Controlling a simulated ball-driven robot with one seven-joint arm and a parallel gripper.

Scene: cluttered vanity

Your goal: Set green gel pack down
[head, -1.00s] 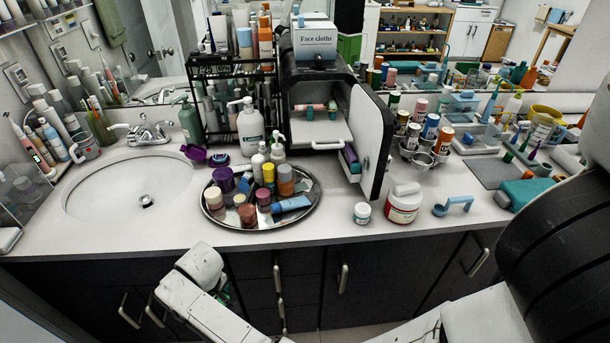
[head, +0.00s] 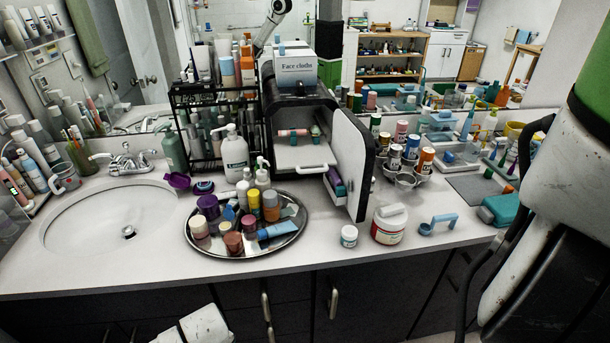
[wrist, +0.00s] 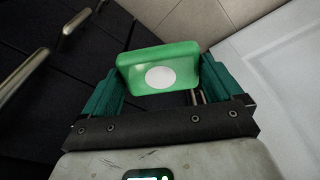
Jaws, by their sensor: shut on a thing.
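The green gel pack (wrist: 188,57) is a small rounded green block with a white disc on its face, seen in the wrist view. My gripper (wrist: 162,80) is shut on it, with a teal finger against each side. The pack is held in the air, with dark cabinet fronts and floor behind it.
The countertop (head: 345,268) is crowded. A round tray (head: 275,247) holds several bottles and jars. A white cabinet door (head: 352,165) stands open. A white jar (head: 349,237), red-labelled tub (head: 389,224) and blue handled item (head: 438,224) stand near the front. Clear counter lies along the front edge.

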